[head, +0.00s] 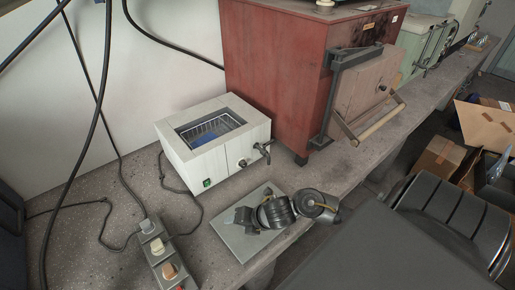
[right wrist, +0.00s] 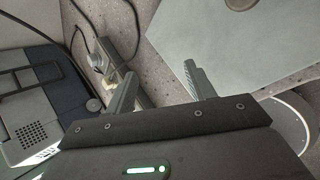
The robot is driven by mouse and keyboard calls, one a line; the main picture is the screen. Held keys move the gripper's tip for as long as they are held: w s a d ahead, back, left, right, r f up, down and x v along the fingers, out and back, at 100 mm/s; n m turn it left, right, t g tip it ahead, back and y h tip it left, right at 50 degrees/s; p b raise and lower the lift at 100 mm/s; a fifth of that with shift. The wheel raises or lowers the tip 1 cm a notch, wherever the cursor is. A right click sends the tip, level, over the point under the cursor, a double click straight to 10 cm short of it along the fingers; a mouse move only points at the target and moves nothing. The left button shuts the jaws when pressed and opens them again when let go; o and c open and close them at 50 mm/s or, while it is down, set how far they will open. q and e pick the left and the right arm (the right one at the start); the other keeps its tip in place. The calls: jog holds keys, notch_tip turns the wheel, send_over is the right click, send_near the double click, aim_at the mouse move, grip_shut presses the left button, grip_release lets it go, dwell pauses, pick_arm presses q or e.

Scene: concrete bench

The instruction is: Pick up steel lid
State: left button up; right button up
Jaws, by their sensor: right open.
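The steel lid (head: 241,243) is a flat grey plate lying on the bench near its front edge, in front of the white bath. In the right wrist view the lid (right wrist: 225,45) fills the upper right, with a small round grey patch near the top edge. My right gripper (head: 240,215) is over the lid in the head view and hides part of it. In the wrist view the right gripper (right wrist: 162,86) has its fingers apart with nothing between them. The lid lies beside and beyond the right-hand finger there. My left gripper is not in view.
The white bath (head: 177,150) has an open top with a wire basket inside. A red kiln (head: 270,70) stands behind right. A power strip (head: 160,256) with cables lies left of the lid. A dark blue device (right wrist: 57,70) shows in the wrist view. Cardboard boxes (head: 437,160) are right.

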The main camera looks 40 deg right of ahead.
jog(key=s+d+r+n+g, duration=0.1)
jog(key=d+r+n+g, duration=0.35)
jog(key=d+n, duration=1.05)
jog(key=a+f, duration=0.1)
jog(key=w+a+f+n, duration=0.1)
jog(key=f, duration=0.1)
jog(key=a+f+n+p, duration=0.1)
jog(key=f, duration=0.1)
jog(key=shift+w+a+f+h, duration=0.15)
jog(key=shift+w+a+h, duration=0.05)
jog(key=shift+a+h, duration=0.1)
jog(key=shift+p+x, duration=0.8)
jog(key=shift+x, duration=1.8)
jog(key=shift+c, duration=0.4)
grip_shut()
